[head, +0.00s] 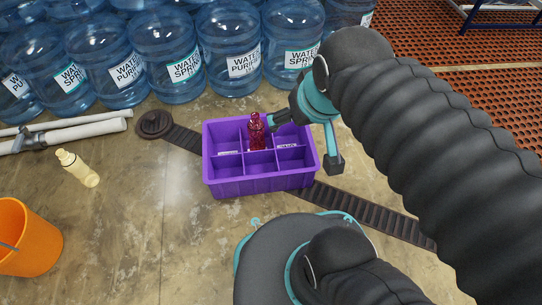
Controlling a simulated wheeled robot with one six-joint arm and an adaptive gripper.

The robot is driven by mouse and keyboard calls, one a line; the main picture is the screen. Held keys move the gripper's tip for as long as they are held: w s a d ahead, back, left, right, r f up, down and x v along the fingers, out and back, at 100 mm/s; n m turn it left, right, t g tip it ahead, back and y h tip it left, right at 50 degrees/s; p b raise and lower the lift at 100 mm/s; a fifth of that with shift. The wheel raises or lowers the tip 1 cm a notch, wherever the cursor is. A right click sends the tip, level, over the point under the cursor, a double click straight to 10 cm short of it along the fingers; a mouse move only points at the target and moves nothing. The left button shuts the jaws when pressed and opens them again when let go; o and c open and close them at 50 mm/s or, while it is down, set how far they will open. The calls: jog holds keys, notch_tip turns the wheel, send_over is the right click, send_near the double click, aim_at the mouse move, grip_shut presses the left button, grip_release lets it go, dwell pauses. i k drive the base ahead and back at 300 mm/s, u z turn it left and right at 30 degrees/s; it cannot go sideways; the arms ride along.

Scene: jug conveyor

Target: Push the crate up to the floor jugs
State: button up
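The purple crate (262,183) sits on the concrete floor, divided into several compartments. A red bottle (257,131) stands upright in the back middle compartment. The blue floor jugs (176,58) stand in rows behind the crate, with a strip of bare floor between them and it. My gripper (283,120) is at the crate's back right, its dark fingers near the red bottle. The fingertips are small and partly hidden by the gripper body, so I cannot tell whether they are open or touching the bottle.
A dark slatted floor strip (372,212) runs diagonally under the crate, from a round end (154,124). White pipes (78,131), a pale yellow bottle (77,168) and an orange bucket (28,238) are at the left. Orange perforated matting (500,103) is at the right.

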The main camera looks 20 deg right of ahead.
aim_at(290, 160)
jog(key=z, duration=1.25)
jog(key=k, duration=0.8)
jog(key=u, duration=0.45)
